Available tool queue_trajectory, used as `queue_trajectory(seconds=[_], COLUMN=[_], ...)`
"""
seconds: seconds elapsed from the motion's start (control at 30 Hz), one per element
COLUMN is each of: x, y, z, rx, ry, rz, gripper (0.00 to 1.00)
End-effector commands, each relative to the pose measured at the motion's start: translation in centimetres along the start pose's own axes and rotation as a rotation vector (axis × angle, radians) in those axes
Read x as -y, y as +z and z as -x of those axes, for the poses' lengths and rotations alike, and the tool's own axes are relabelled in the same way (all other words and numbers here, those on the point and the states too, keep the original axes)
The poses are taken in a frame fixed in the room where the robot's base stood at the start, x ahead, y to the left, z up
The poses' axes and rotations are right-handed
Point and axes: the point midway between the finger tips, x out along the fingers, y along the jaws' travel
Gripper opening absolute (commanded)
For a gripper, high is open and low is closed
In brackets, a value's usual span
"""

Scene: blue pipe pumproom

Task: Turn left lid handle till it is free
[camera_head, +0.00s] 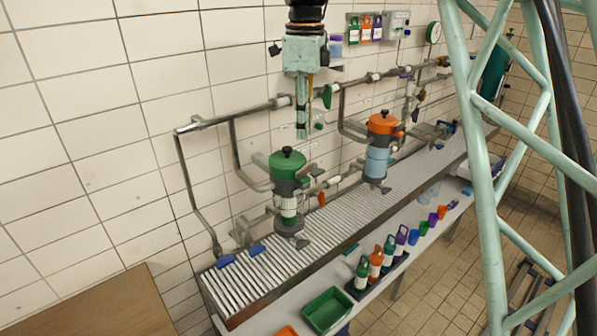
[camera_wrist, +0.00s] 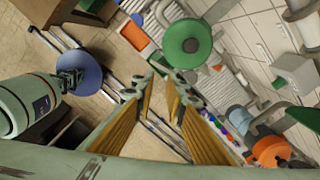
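The left pot has a green lid with a black knob handle (camera_head: 287,152) and stands on the ribbed counter. The lid looks seated on the pot. In the wrist view the green lid (camera_wrist: 180,32) with its knob (camera_wrist: 190,45) shows at the top, beyond my fingertips. My gripper (camera_head: 302,133) points down, above and slightly right of the knob, apart from it. In the wrist view my gripper (camera_wrist: 164,78) shows two yellow-padded fingers with a gap between them and nothing held.
A second pot with an orange lid (camera_head: 383,122) stands to the right. Pipes run along the tiled wall behind the pots. Several bottles (camera_head: 376,263) and a green tray (camera_head: 326,311) are on the lower shelf. The ribbed counter (camera_head: 240,285) is mostly clear at front left.

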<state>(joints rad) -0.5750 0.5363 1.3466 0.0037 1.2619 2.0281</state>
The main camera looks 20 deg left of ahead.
Motion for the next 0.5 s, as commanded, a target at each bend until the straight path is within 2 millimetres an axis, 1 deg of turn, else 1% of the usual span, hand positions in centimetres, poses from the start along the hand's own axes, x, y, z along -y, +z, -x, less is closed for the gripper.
queue_trajectory(seconds=[0.5], x=[-0.87], y=[0.58], z=[0.26], rx=[-0.001], ry=[-0.002], rz=[0.56], gripper=[0.12])
